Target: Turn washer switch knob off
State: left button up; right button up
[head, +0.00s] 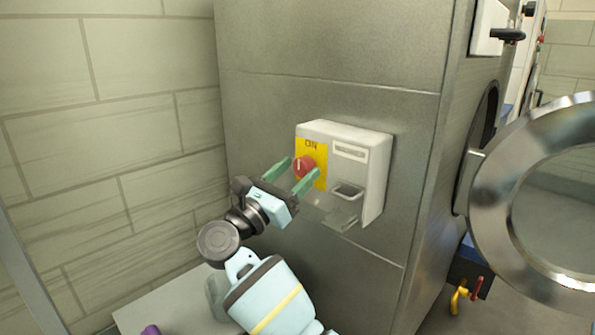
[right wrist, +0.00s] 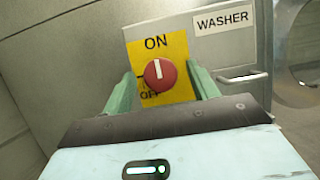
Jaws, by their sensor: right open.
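The red washer switch knob (head: 304,167) sits on a yellow plate (head: 319,150) on a white switch box (head: 374,160) fixed to the grey metal side of the washer. In the right wrist view the knob (right wrist: 160,74) has its white mark upright, pointing towards "ON"; "OFF" is partly hidden below it. My right gripper (head: 293,171) is open, with one green finger on each side of the knob. The fingers look apart from the knob, and whether they touch it cannot be told. My left gripper is not in view.
A round metal washer door (head: 495,190) stands open at the right. A tiled wall (head: 110,130) is close on the left. A clear flap (head: 335,212) juts out low on the switch box. A pale surface (head: 165,303) lies below my right arm.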

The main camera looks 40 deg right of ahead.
jog(key=shift+d+r, duration=0.2)
jog(key=shift+d, duration=0.35)
